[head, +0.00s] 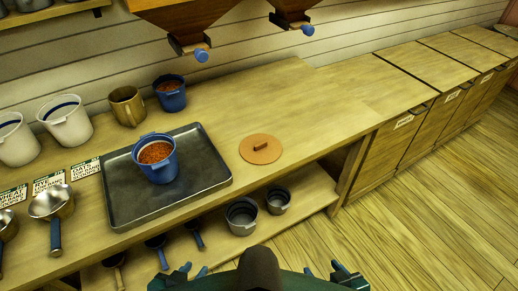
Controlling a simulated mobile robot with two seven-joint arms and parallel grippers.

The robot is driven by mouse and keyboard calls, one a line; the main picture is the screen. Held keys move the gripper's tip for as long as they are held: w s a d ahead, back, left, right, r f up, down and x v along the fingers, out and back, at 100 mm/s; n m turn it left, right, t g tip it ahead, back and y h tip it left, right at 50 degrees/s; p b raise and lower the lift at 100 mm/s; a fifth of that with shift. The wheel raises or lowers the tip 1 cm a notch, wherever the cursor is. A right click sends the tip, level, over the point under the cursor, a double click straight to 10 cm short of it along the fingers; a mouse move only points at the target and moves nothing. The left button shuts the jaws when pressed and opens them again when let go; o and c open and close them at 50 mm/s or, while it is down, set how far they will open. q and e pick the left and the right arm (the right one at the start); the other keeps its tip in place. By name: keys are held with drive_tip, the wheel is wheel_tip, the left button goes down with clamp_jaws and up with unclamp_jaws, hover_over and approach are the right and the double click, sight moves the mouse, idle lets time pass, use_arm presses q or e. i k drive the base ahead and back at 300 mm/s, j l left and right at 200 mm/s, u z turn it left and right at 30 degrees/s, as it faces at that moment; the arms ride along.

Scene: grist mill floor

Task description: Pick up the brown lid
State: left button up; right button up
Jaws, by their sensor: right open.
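The brown lid (272,154) lies flat on the wooden counter, just right of the metal tray. It is round, with a small dark bar handle on top. My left gripper (194,270) shows at the bottom edge, left of centre, with its fingertips apart and nothing seen between them. My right gripper (322,270) shows at the bottom edge, right of centre, open and empty. Both grippers are well in front of the lid and apart from it. Most of each gripper is cut off or hidden by my own body.
The metal tray (205,185) holds a blue bucket (161,170) of reddish grain. Another blue bucket (172,98), a brass mug (127,106) and white buckets (66,122) stand behind. Grey pots (242,217) sit on the lower shelf. Hopper spouts (190,45) hang above. The counter right of the lid is clear.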

sight(258, 149)
drive_tip(key=i+j+z, duration=0.1)
drive_tip(key=i+z, duration=0.15)
drive_tip(key=z, duration=0.15)
drive_tip(key=i+j+z, duration=0.15)
drive_tip(key=z, duration=0.3)
drive_tip(key=i+j+z, duration=0.2)
drive_tip(key=z, duration=0.2)
drive_tip(key=j, duration=0.1)
